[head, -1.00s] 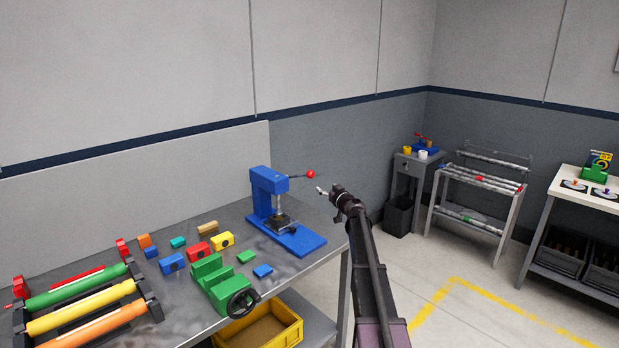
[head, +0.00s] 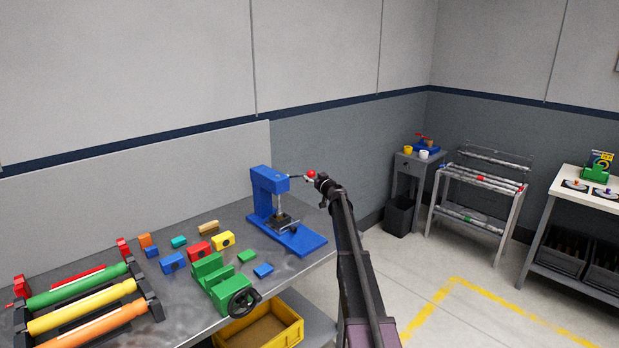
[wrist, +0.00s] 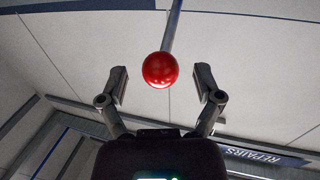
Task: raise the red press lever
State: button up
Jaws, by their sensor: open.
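The blue press (head: 268,190) stands at the right end of the metal workbench. Its lever is a thin rod ending in a red ball knob (head: 311,174), pointing right from the press head and roughly level. In the wrist view the red knob (wrist: 160,70) sits centred between the fingertips, with the grey lever rod (wrist: 173,25) running up beyond it. My gripper (wrist: 161,85) is open, with a clear gap on both sides of the knob. In the head view my gripper (head: 318,178) is right at the knob and partly overlaps it.
The workbench (head: 330,250) holds a green vise (head: 222,285), several coloured blocks and a rack of coloured rollers (head: 85,297) at left. A yellow bin (head: 290,325) sits below. Floor to the right is open before a pipe rack (head: 480,190).

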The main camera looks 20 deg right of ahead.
jog(key=shift+w+a, duration=0.1)
jog(key=shift+w, duration=0.65)
